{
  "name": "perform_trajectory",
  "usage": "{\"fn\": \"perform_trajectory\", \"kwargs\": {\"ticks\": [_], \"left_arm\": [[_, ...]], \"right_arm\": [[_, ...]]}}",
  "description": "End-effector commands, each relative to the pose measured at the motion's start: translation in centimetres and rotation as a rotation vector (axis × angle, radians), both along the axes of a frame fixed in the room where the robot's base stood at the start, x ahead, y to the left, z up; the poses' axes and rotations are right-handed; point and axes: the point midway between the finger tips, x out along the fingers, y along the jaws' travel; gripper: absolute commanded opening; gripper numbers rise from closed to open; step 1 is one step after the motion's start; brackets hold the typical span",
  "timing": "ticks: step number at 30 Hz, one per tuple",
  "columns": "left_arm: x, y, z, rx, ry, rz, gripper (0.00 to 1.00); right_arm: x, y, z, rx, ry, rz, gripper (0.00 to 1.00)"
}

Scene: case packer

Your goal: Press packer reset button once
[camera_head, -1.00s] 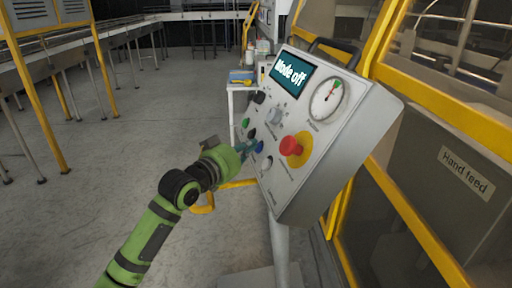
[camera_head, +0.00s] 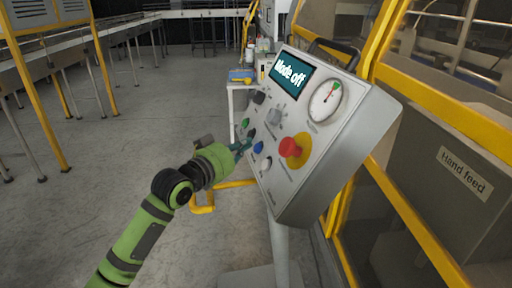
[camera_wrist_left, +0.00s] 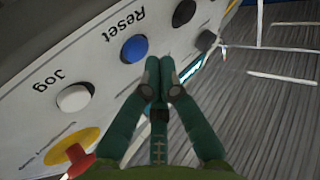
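The packer control panel (camera_head: 318,142) stands tilted on a post, its screen (camera_head: 292,74) reading "Mode off". The blue button (camera_head: 258,147) is on its lower face; in the left wrist view the blue button (camera_wrist_left: 133,48) is beside the label "Reset". My left gripper (camera_head: 246,146) is just left of the blue button in the head view. In the left wrist view my left gripper (camera_wrist_left: 160,68) has its green fingertips together, holding nothing, just right of and below the blue button. Contact with the panel cannot be seen. My right gripper is not in view.
A yellow-framed enclosure (camera_head: 440,100) stands right. Open floor (camera_head: 100,190) lies left.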

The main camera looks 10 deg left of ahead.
Motion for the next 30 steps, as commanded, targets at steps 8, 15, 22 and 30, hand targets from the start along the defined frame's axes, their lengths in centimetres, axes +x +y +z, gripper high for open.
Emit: {"fn": "perform_trajectory", "kwargs": {"ticks": [8,15,22,30], "left_arm": [[-1.0,2.0,1.4,0.002,-0.001,0.002,0.0],[-1.8,3.6,2.4,0.002,-0.001,0.002,0.0],[-2.0,3.8,2.5,0.0,-0.001,0.0,0.0],[-1.9,3.8,2.5,0.0,-0.001,0.0,0.0]], "right_arm": [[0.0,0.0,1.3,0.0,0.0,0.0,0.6],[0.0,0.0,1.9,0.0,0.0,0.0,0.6],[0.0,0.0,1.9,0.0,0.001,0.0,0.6],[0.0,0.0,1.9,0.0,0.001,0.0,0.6]]}}
